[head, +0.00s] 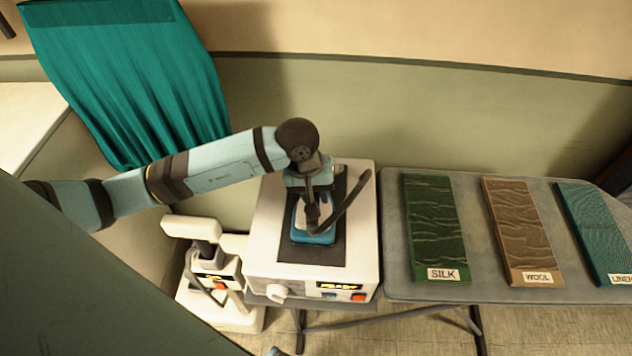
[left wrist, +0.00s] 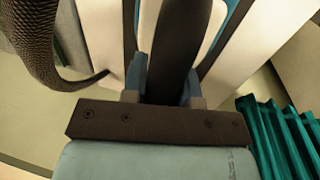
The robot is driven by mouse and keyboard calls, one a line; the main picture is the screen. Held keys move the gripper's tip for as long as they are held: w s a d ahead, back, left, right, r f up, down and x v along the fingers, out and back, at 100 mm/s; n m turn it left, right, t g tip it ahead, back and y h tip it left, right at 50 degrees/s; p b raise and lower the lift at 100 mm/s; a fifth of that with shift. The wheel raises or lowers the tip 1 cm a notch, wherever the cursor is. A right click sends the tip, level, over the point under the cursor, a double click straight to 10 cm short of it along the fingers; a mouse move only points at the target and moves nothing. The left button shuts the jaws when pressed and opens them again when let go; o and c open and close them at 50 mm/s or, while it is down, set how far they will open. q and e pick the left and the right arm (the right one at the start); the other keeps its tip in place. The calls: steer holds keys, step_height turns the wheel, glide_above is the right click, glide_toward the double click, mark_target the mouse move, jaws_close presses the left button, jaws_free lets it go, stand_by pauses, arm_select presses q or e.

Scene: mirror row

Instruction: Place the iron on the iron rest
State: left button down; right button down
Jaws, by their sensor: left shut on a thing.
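The iron (head: 314,238), with a blue base, a pale body and a dark handle, is over the dark pad of the iron rest (head: 262,240), the top of a white station. It looks upright and lined up with the pad; I cannot tell whether it touches. My left gripper (head: 313,203) is shut on the iron's handle from above. In the left wrist view the dark handle (left wrist: 176,45) runs between the fingers (left wrist: 163,85). The gripper and wrist hide part of the iron. My right gripper is not in view.
A dark cord (head: 348,205) loops right of the iron. A grey ironing board (head: 395,270) to the right holds fabric panels labelled SILK (head: 434,228), WOOL (head: 522,230) and another. A white appliance (head: 196,228) stands left of the station. A teal curtain (head: 140,80) hangs behind.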

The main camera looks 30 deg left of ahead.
arm_select(q)
steer(key=shift+r, duration=0.1)
steer(key=c, duration=0.9)
jaws_free()
steer(key=shift+r, duration=0.35)
steer(key=r, duration=0.3)
steer(key=a+r+b, duration=0.1)
steer(key=r, duration=0.3)
steer(key=s+a+r+b, duration=0.1)
steer(key=r, duration=0.3)
